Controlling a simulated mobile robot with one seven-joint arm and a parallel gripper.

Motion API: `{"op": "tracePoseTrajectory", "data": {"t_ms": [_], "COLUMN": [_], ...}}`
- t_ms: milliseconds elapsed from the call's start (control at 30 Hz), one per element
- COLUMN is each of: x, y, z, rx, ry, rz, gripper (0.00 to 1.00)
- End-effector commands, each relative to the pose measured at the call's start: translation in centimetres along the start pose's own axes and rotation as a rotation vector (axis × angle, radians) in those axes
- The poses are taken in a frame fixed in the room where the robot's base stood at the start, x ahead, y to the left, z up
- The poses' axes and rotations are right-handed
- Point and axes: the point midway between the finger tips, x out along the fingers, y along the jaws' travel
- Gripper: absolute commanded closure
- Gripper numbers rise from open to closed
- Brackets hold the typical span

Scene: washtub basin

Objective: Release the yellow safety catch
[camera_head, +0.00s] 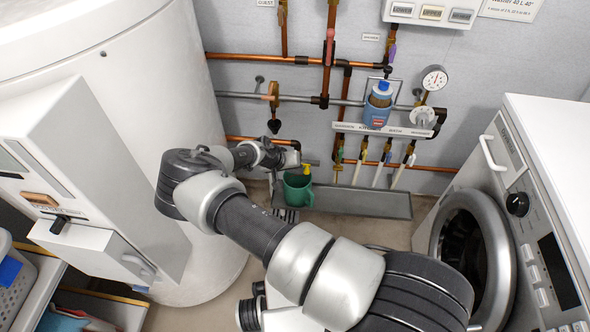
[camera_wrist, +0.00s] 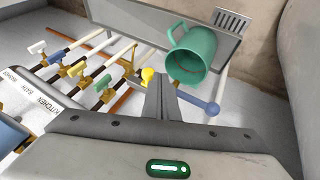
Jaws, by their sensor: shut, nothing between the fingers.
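The yellow catch (camera_wrist: 148,74) shows in the wrist view as a small rounded yellow piece just left of my fingertips. In the head view a small yellow piece (camera_head: 307,169) shows above the green jug (camera_head: 297,191). My gripper (camera_wrist: 163,82) is shut and empty, its fingers together beside the yellow piece; I cannot tell whether they touch it. The green jug (camera_wrist: 192,52) stands just beyond the fingertips. In the head view my gripper (camera_head: 295,158) is partly hidden by my wrist.
Several small valves on pipes line the left of the wrist view, beside a labelled rail (camera_wrist: 45,110). A long grey trough (camera_head: 365,204) lies under the pipes. A white boiler (camera_head: 130,60) stands left and a washing machine (camera_head: 560,140) right. A blue-capped bottle (camera_head: 378,105) sits on the wall.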

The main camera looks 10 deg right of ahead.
Motion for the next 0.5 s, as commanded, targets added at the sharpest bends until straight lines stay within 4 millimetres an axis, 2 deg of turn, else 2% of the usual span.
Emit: {"op": "tracePoseTrajectory", "data": {"t_ms": [167,400,500], "x": [0.0,0.9,1.1], "y": [0.1,2.5,2.6], "z": [0.0,0.4,0.5], "rx": [0.001,0.005,0.0], "ry": [0.0,-0.003,-0.001], "rz": [0.0,0.001,0.001], "gripper": [1.0,1.0,1.0]}}
